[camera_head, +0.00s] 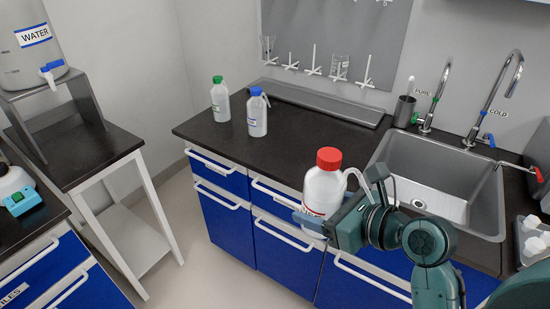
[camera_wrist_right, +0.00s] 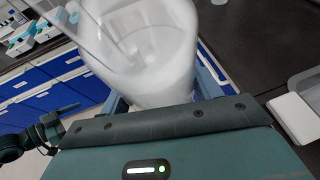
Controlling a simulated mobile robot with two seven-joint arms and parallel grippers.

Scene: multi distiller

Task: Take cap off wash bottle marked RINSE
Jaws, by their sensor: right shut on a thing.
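A white wash bottle (camera_head: 322,190) with a red cap (camera_head: 329,158) and a pale bent spout is held up in front of the counter edge, roughly upright. Its marking is mostly hidden; only a bit of red print shows, and I cannot read it. My right gripper (camera_head: 318,220) is shut around the bottle's body. The bottle fills the upper middle of the right wrist view (camera_wrist_right: 155,55), between the fingers. The cap is on the bottle. A dark arm part, seemingly my left arm, shows at the left of the right wrist view; its jaws are unclear.
A green-capped bottle (camera_head: 220,100) and a blue-capped bottle (camera_head: 257,113) stand on the black counter (camera_head: 295,136). A sink (camera_head: 430,175) with taps lies to the right. A side table with a WATER tank (camera_head: 30,50) stands left. The counter's middle is clear.

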